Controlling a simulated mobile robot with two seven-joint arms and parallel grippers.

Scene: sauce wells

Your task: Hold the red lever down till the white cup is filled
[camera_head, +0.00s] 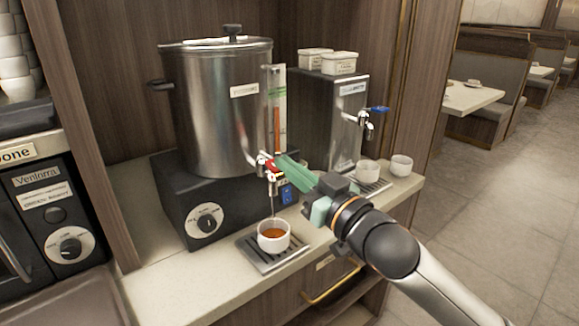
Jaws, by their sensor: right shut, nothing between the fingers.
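The red lever (271,165) sits on the tap of the large steel urn (218,95). My right gripper (282,165) is shut and empty, with its fingertips at the lever, seemingly touching it from the right. A thin stream runs from the tap spout down into the white cup (273,244). The cup stands upright on the drip tray (247,248) below the tap. Brown liquid shows inside it, below the rim. My left gripper is not in view.
A second dispenser with a blue lever (378,109) stands to the right, with two more white cups (367,171) near it. A black machine (50,215) is at the left. Clear counter lies left of the drip tray. A gold handle (333,285) is below the counter edge.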

